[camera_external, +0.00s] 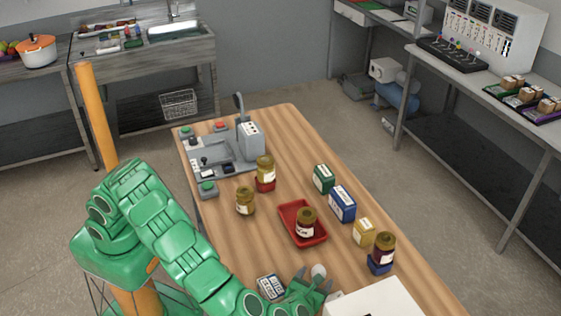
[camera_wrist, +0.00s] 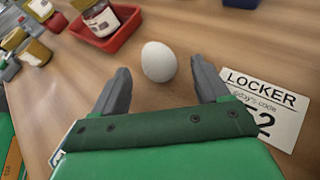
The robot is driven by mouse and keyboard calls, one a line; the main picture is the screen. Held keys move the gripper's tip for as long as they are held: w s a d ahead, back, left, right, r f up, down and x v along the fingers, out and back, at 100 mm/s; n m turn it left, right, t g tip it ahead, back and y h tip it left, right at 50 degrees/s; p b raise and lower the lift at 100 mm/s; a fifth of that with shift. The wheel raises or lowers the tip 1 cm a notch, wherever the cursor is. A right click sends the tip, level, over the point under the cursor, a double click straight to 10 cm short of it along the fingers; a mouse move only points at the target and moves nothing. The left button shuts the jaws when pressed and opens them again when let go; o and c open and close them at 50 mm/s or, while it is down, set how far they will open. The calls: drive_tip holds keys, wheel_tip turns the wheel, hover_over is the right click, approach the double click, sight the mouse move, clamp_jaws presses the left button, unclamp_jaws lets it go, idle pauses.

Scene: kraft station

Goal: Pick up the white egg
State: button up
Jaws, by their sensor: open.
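The white egg (camera_wrist: 158,62) lies on the wooden table in the wrist view, just beyond and between my two open fingers. It also shows as a small white shape in the external view (camera_external: 319,271), beside my fingertips. My gripper (camera_wrist: 160,88) is open, with nothing between its fingers, and points at the egg. In the external view my gripper (camera_external: 312,284) is low over the table's near part.
A locker card (camera_wrist: 266,108) lies right of my gripper in the wrist view. A red tray (camera_external: 301,223) with a jar stands beyond the egg. Several jars and boxes stand farther off. A white box (camera_external: 380,300) is close on the right. Bare wood surrounds the egg.

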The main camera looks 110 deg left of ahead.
drive_tip(key=shift+x, duration=1.2)
drive_tip(key=c, duration=0.9)
